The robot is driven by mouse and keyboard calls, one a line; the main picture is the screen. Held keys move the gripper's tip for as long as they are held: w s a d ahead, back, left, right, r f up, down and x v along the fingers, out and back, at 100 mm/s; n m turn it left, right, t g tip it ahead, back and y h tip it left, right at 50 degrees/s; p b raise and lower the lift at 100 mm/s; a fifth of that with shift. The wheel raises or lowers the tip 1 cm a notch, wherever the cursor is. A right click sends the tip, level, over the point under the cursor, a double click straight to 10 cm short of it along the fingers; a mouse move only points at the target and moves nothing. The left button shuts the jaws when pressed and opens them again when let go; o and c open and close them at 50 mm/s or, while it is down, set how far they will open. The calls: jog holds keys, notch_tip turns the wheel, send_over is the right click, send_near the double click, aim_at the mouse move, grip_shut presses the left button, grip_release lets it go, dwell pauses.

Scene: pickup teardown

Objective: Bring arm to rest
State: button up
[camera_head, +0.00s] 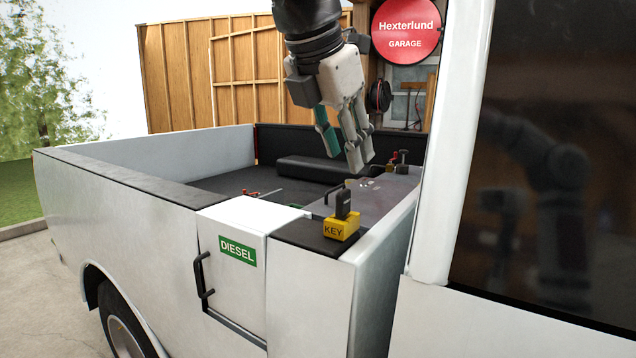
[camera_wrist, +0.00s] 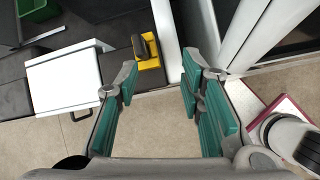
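My gripper (camera_head: 346,152) hangs from the arm with its fingers pointing down, above the near side of the pickup's bed. In the wrist view my gripper (camera_wrist: 162,82) has its green-padded fingers wide apart. Nothing is between them. The yellow KEY block (camera_head: 341,228) with a black handle stands on the dark top of the truck's side wall, below my gripper and apart from it. It also shows in the wrist view (camera_wrist: 150,63), beyond the fingertips.
The white DIESEL box (camera_head: 236,238) has a black handle. The pickup's side wall (camera_head: 120,195) and cab pillar (camera_head: 462,140) are close by. Small red and black fittings (camera_head: 397,160) stand at the bed's far side. A green container (camera_wrist: 38,9) shows at upper left.

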jog(key=s+d+f+m+y, duration=0.1)
jog(key=s+d+f+m, duration=0.6)
jog(key=m, duration=0.6)
jog(key=s+d+f+m+y, duration=0.2)
jog(key=s+d+f+m, duration=0.6)
jog(key=s+f+m, duration=0.4)
jog(key=s+m, duration=0.1)
jog(key=s, duration=0.1)
jog(key=shift+s+f, duration=0.3)
